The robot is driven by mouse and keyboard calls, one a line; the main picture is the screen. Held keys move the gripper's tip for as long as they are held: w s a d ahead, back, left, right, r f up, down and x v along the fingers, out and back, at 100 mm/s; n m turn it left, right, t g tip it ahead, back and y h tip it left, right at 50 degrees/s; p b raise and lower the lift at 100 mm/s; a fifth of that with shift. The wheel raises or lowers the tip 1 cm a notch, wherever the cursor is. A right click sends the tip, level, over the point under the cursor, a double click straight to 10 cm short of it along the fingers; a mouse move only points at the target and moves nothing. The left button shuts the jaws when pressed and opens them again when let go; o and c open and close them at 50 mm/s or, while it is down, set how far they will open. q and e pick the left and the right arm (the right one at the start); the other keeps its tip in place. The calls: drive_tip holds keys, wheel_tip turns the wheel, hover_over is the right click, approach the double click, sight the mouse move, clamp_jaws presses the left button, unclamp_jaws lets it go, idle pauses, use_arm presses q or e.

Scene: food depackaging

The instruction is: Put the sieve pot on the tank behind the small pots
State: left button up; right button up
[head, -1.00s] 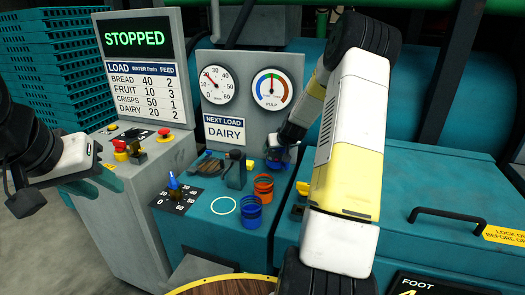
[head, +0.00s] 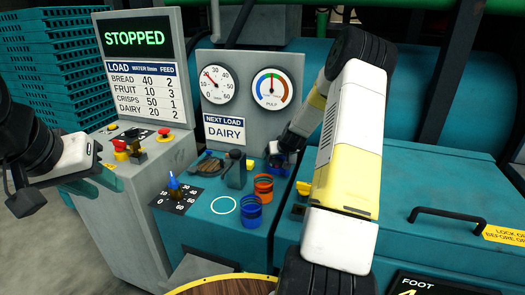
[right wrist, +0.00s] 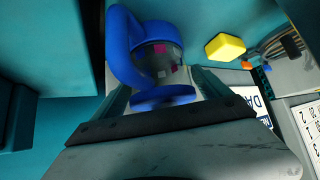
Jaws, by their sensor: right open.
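A blue-rimmed pot with a grey see-through wall and pink specks, seemingly the sieve pot (right wrist: 160,58), lies between the fingers of my right gripper (right wrist: 165,92) in the right wrist view. The fingers stand apart on either side of it; contact is unclear. In the head view my right gripper (head: 283,158) is at the back of the teal tank top (head: 205,228), behind the orange small pot (head: 264,184) and the blue small pot (head: 251,212). Blue shows beneath it.
A pale ring (head: 224,205) is marked on the tank top. A dial with a blue knob (head: 174,187) and a grey lever (head: 236,170) stand left of the small pots. The gauge panel (head: 245,105) rises behind. A lidded teal box (head: 430,190) is at the right.

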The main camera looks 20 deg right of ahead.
drive_tip(key=d+v, duration=0.1)
drive_tip(key=v, duration=1.1)
drive_tip(key=s+a+r+n+g+y, duration=0.1)
drive_tip(key=s+a+r+n, duration=0.1)
drive_tip(key=s+a+r, duration=1.2)
drive_tip(key=s+a+r+g+y, duration=0.1)
drive_tip(key=s+a, duration=0.2)
drive_tip(key=s, duration=0.5)
drive_tip(key=s+a+r+y, duration=0.1)
drive_tip(key=s+a, duration=0.3)
drive_tip(key=s, duration=0.4)
drive_tip(key=shift+s+r+g, duration=0.35)
drive_tip(key=shift+r+g, duration=0.05)
drive_tip(key=shift+r, duration=0.25)
